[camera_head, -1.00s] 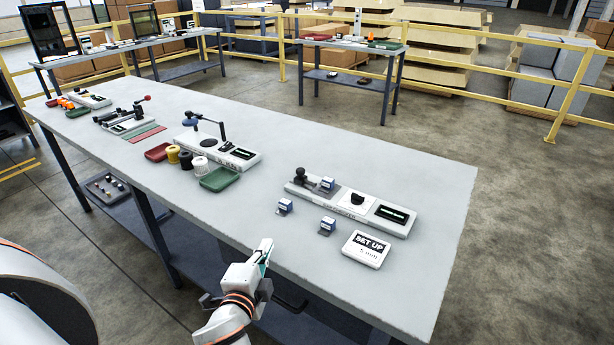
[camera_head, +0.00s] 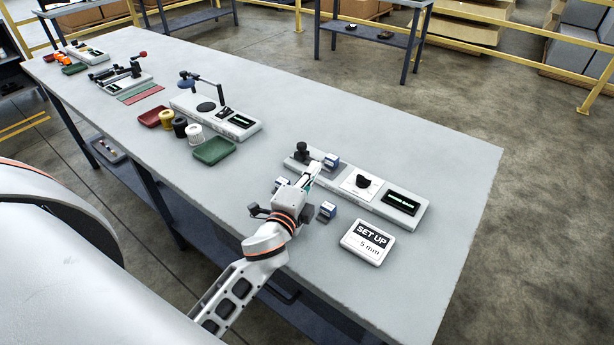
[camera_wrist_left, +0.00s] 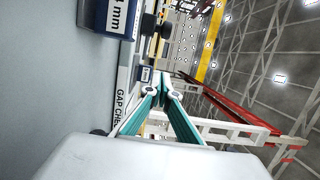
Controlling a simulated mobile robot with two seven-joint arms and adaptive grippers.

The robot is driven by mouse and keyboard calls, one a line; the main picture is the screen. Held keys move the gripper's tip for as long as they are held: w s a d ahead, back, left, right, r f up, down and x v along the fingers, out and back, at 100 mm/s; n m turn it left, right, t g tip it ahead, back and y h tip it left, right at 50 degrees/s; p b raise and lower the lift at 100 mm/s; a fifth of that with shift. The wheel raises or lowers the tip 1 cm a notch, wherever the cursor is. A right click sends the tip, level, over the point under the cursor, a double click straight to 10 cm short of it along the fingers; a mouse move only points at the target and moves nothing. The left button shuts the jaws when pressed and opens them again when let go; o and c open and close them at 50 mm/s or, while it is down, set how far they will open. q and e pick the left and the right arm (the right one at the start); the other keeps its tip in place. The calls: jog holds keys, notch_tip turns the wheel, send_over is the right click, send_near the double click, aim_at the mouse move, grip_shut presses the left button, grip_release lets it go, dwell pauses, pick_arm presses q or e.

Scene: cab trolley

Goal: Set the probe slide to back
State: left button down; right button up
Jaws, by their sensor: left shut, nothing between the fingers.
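The gap checker (camera_head: 345,210) is a long pale base on the table, with a black post and knob (camera_head: 302,152) at its left end; I cannot clearly tell which part is the probe slide. A blue-and-white block (camera_head: 331,161) stands on the base beside the black post. My left gripper (camera_head: 316,168) is shut and empty, its fingertips close to this block and over the base's front edge; I cannot tell whether they touch. In the left wrist view the shut fingertips (camera_wrist_left: 163,82) point at a small blue-labelled block (camera_wrist_left: 145,74). My right gripper is not in view.
A black dial (camera_head: 363,181) and a green-lit display (camera_head: 401,202) sit further right on the base. Loose blue blocks stand in front, one right of my gripper (camera_head: 327,211), one partly hidden behind it. A "SET UP 5 mm" sign (camera_head: 367,243) is near the front edge.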

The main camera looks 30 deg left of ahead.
aim_at(306, 168)
pick_arm(q)
jog(key=w, duration=0.3)
jog(key=shift+w+a, duration=0.2)
jog(key=shift+w, duration=0.1)
jog(key=a, duration=0.1)
jog(key=w+a+p, duration=0.1)
jog(key=a, duration=0.1)
jog(key=shift+a, duration=0.45)
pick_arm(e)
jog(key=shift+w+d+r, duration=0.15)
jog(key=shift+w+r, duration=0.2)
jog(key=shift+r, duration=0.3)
pick_arm(q)
jog(key=shift+a, duration=0.1)
